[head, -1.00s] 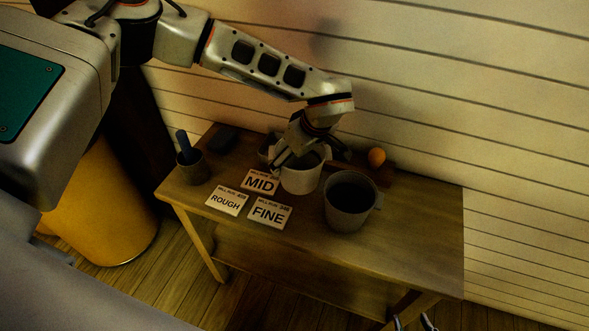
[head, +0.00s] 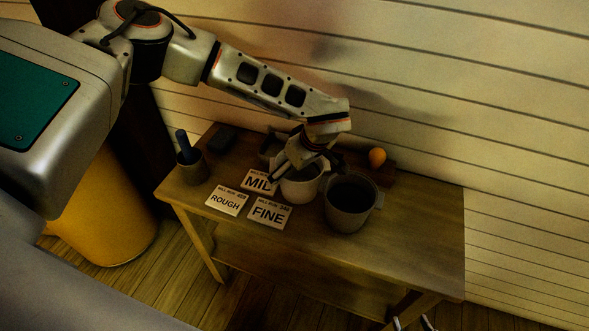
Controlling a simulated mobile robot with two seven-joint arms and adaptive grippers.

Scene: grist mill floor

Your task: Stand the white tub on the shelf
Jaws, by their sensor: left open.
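The white tub (head: 301,190) stands upright on the wooden table, just right of the MID card. My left gripper (head: 289,176) is open at the tub's left and far rim, pointing down. One finger is outside the tub's left side; the other is partly hidden, so I cannot tell whether it touches. No shelf is clearly identifiable. Two small grey tips, likely my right gripper (head: 412,323), show at the bottom edge; their state is unclear.
A dark grey bucket (head: 349,207) stands close right of the tub. Cards MID (head: 258,181), ROUGH (head: 227,202) and FINE (head: 269,212) lie left and in front. An orange ball (head: 377,157) and a dark pot (head: 191,168) are also there. The table's right end (head: 425,230) is clear.

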